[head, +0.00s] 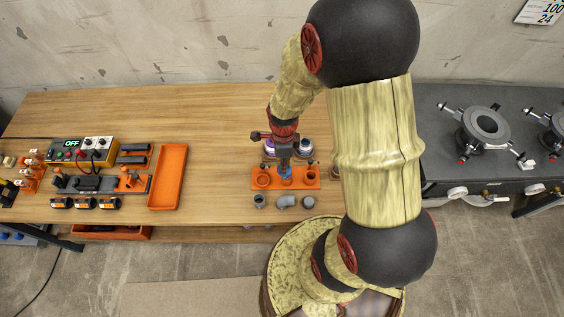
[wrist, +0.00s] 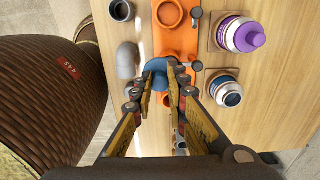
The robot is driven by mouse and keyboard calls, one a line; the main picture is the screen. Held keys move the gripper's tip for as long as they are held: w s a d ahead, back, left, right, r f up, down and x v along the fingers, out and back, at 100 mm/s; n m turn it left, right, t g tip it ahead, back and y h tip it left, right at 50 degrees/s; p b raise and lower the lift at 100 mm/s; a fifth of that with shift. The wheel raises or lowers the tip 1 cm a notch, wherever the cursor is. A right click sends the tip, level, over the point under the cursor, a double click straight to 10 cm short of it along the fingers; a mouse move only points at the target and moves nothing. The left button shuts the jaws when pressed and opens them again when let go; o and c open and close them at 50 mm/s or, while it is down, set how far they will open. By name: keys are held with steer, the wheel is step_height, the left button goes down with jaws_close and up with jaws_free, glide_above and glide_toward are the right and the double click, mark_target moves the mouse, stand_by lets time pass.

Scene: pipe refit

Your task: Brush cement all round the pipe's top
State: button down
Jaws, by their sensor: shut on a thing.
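My gripper (wrist: 168,84) points down over the orange fixture (wrist: 171,35) and is shut on a blue cap (wrist: 157,67), which looks like the cement brush's lid. The head view shows the blue cap (head: 285,173) just under my gripper (head: 285,163), above the middle of the orange fixture (head: 308,182). The brush end and the pipe's top are hidden beneath it, so I cannot tell whether they touch. The cement can (wrist: 229,94) appears uncapped, with a dark mouth, beside the fixture. A purple-capped can (wrist: 241,36) stands close to it.
Loose grey fittings lie along the fixture's near side, including an elbow (head: 285,202) and a short socket (head: 259,201). An empty orange tray (head: 168,178) lies to the left, past a clear stretch of wooden bench (head: 215,165). A dark bench (head: 455,125) stands at right.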

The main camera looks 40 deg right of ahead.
steer(key=shift+s, duration=0.25)
steer(key=shift+s+d, duration=0.1)
steer(key=shift+d, duration=0.1)
steer(key=shift+s+d, duration=0.2)
steer(key=shift+d, duration=0.1)
stand_by(0.4)
steer(key=shift+s+d, duration=0.2)
steer(key=shift+d, duration=0.1)
steer(key=shift+d, duration=0.15)
steer(key=shift+d, duration=0.3)
